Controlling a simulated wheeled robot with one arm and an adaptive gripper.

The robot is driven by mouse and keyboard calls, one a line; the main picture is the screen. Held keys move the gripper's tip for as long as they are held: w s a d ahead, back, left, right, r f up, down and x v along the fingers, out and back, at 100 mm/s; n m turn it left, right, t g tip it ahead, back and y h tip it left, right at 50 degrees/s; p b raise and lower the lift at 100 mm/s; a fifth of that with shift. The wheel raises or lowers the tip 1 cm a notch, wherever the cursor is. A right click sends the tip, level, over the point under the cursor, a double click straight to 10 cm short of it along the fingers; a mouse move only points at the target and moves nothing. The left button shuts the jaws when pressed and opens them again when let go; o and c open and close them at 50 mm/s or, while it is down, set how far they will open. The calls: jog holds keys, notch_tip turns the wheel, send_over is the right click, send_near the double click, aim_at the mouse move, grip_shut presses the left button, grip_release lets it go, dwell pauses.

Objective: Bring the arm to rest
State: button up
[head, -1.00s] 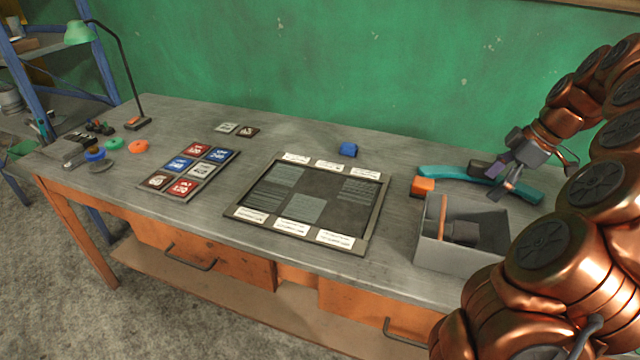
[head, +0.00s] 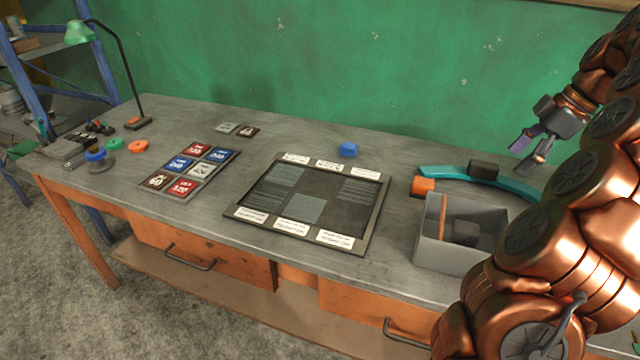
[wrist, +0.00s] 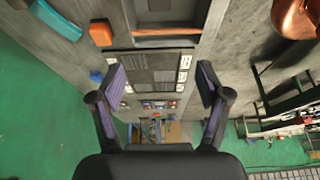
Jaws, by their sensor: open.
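My gripper (head: 530,153) is open and empty in the head view, raised above the right end of the table. In the wrist view my gripper (wrist: 160,83) shows its two purple-faced fingers spread wide with nothing between them. A dark block (head: 483,169) rests on the teal curved piece (head: 440,172), below and left of the gripper and apart from it. The dark block also shows at the upper left of the wrist view (wrist: 55,18).
A grey open box (head: 450,258) with a dark piece inside stands below the gripper. A framed board (head: 375,225), a blue block (head: 348,149) and a tile tray (head: 190,175) lie further left. The green wall is behind.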

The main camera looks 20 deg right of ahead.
jog(key=s+a+f+m+g, duration=0.1)
jog(key=a+f+m+g, duration=0.15)
jog(key=a, duration=2.35)
jog(key=s+a+f+m+h, duration=0.1)
jog(key=s+a+f+m, duration=0.1)
jog(key=s, duration=0.4)
jog(key=s+a+f+m+g+h, duration=0.1)
jog(key=s+a+f+m, duration=0.2)
jog(key=s+a+f, duration=0.2)
jog(key=s+a+f+m+g+h+p, duration=0.1)
jog(key=s+a+f+m, duration=0.2)
jog(key=s, duration=0.6)
jog(key=shift+a+f+h, duration=0.15)
jog(key=shift+f+h, duration=0.15)
jog(key=shift+f, duration=0.55)
